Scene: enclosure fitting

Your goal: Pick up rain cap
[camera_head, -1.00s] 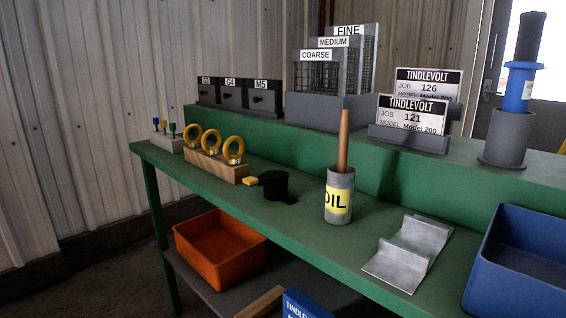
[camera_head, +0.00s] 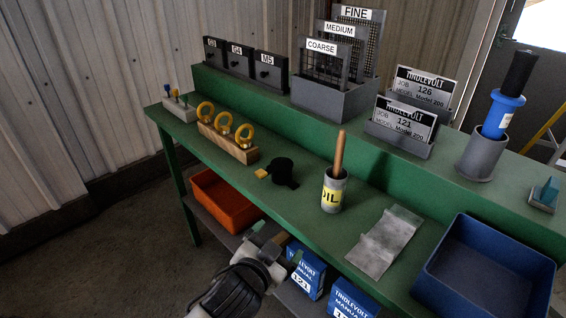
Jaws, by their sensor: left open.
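A short black round piece with a yellow tab on its left, which looks like the rain cap (camera_head: 281,170), sits on the green bench between the wooden eye-bolt block and the oil can. A dark flat part or shadow lies at its right foot. My left gripper (camera_head: 277,248) is in the lower middle, in front of the bench edge, open and apart from the cap. Nothing shows between its fingers. My right gripper is not in view.
An oil can (camera_head: 333,192) with a wooden handle stands right of the cap. A wooden block (camera_head: 228,146) with yellow rings is to its left. A bent metal plate (camera_head: 384,242) and a blue bin (camera_head: 487,268) lie further right. An orange bin (camera_head: 226,202) is below.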

